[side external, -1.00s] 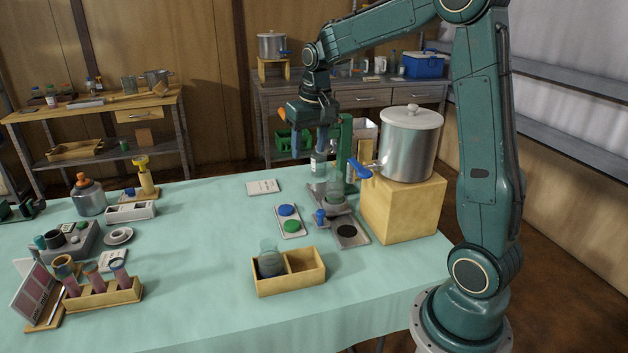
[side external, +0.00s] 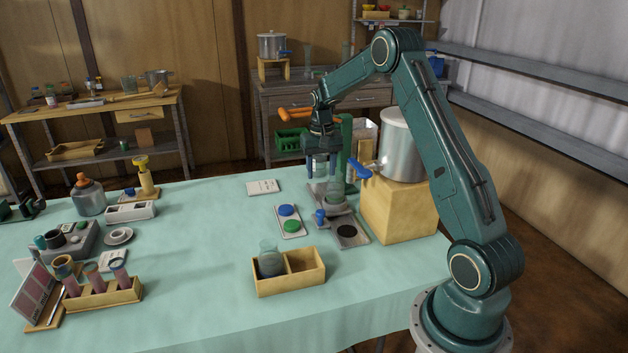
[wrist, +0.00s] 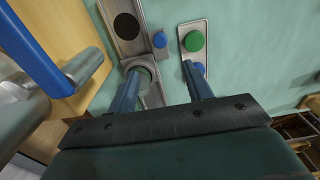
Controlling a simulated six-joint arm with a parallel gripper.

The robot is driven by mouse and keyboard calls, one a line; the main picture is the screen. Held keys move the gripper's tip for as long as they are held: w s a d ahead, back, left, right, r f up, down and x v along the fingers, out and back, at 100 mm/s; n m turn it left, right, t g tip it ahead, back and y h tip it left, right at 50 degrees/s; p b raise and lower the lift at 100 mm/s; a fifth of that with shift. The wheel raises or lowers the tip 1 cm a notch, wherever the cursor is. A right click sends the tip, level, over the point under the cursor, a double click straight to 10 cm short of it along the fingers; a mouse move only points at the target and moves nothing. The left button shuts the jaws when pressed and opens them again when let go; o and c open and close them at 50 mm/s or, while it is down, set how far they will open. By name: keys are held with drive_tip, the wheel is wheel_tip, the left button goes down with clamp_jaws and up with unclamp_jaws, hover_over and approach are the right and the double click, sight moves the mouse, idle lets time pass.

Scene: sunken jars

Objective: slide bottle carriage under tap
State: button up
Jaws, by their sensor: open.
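A clear glass bottle (side external: 334,194) stands on the grey carriage at the back of a metal track (side external: 352,240). A blue knob (side external: 320,215) sits at the carriage's front left; it also shows in the wrist view (wrist: 160,40). The tap with its blue lever (side external: 360,169) sticks out from the steel pot, to the right of the bottle. My gripper (side external: 321,174) is open and empty, low beside the bottle and behind the knob. In the wrist view, my gripper (wrist: 161,70) points down, its left finger by the bottle and partly covering it.
The steel pot (side external: 402,145) stands on a wooden block (side external: 400,212) right of the track. A plate with blue and green buttons (side external: 291,228) lies left. A wooden box (side external: 305,282) holding a jar is in front.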

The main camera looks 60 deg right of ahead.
sight(321, 211)
wheel_tip(321, 211, down, 14)
drive_tip(key=shift+r, duration=0.1)
idle(0.8)
drive_tip(key=shift+c, duration=0.2)
clamp_jaws()
